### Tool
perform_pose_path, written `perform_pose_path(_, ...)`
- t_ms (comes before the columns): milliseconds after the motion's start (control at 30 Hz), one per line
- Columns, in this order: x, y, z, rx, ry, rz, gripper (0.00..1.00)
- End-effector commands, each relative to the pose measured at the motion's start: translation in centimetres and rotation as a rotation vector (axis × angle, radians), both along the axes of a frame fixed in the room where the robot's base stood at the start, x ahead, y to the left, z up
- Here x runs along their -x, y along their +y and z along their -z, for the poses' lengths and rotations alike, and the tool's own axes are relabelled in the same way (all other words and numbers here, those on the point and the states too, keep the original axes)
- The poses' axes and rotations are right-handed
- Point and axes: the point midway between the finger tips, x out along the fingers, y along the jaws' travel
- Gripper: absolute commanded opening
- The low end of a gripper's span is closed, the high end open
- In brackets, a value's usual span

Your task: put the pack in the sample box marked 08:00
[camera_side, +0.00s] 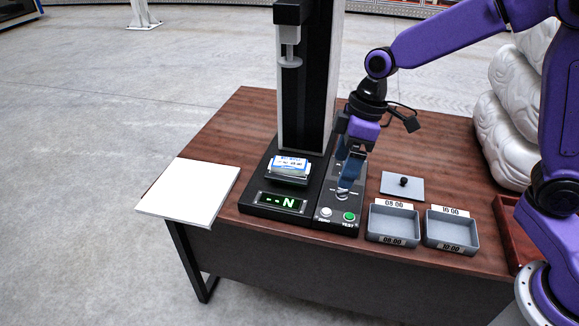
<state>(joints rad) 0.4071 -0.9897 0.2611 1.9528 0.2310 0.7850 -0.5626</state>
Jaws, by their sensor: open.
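The pack (290,163), white and blue with print on top, lies on the small plate of the black test stand. The sample box marked 08:00 (372,222) is a shallow grey open tray right of the control panel, with labels on its front and back; it looks empty. My gripper (345,186) points down over the control panel, to the right of the pack and apart from it. It is open with nothing seen between its fingers, though its fingertips are small and partly hidden here.
A second grey box (451,231) with a different time label stands right of the first. A grey lid with a black knob (404,182) lies behind them. The control panel (338,213) has white and green buttons. A white board (190,191) overhangs the table's left edge. White sacks (510,110) stand behind right.

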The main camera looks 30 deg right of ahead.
Motion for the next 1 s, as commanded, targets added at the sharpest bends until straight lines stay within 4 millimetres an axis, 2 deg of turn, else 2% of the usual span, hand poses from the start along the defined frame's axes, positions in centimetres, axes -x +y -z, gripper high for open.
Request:
perform_pose_path(33,-2.0,0.2,0.5,-0.01,-0.006,0.014,0.89)
perform_pose_path(267,-10.1,-0.2,2.6,-0.055,-0.054,0.056,0.89)
perform_pose_path(500,-17.5,-2.7,5.4,-0.085,-0.119,0.102,0.89)
perform_pose_path(700,-21.2,-5.1,7.2,-0.096,-0.163,0.132,0.89)
perform_pose_path(833,-22.2,-5.9,7.7,-0.098,-0.177,0.14,0.89)
perform_pose_path(1000,-22.7,-5.6,9.3,-0.097,-0.178,0.139,0.89)
